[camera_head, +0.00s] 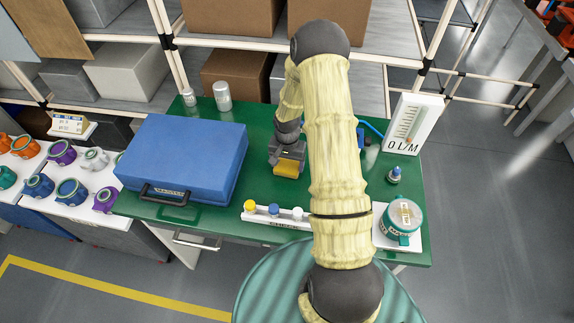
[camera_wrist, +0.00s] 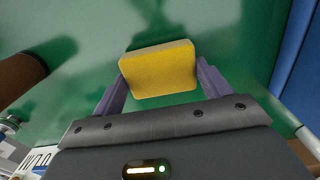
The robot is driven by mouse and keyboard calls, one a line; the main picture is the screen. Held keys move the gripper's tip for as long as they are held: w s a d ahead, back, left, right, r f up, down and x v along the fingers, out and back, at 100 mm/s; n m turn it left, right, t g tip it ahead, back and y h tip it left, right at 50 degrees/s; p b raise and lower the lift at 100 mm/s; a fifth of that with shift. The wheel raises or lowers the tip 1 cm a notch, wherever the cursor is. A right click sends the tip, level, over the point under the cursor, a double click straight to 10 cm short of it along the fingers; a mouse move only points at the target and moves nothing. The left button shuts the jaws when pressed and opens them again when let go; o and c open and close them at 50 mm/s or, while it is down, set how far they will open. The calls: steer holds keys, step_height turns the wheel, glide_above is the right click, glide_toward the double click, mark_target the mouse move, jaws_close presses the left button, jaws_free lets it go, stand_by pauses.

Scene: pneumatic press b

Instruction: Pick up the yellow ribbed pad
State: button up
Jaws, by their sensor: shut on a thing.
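The yellow ribbed pad (camera_wrist: 158,72) is between the two purple-grey fingers of my gripper (camera_wrist: 158,84) in the wrist view. The fingers press on its left and right sides. In the head view the pad (camera_head: 287,167) shows at the lower end of my gripper (camera_head: 286,172), above the green table. Its ribs are too small to make out. The wrist view shows green surface all around the pad with a soft shadow; I cannot tell how high the pad is above it.
A blue case (camera_head: 185,155) stands left of my gripper on the green table (camera_head: 262,130). A white strip with coloured knobs (camera_head: 273,211) lies in front. A round teal gauge (camera_head: 402,216) is at right, and a white scale board (camera_head: 413,125) is behind it. Two metal cans (camera_head: 222,96) stand at the back.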

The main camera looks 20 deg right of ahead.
step_height(320, 180, up, 10)
steer(key=b, duration=0.2)
steer(key=shift+f, duration=0.15)
stand_by(0.4)
steer(key=o, duration=0.4)
steer(key=c, duration=0.5)
step_height(320, 180, up, 10)
steer(key=p, duration=1)
glide_above(287, 165)
steer(key=shift+c, duration=0.2)
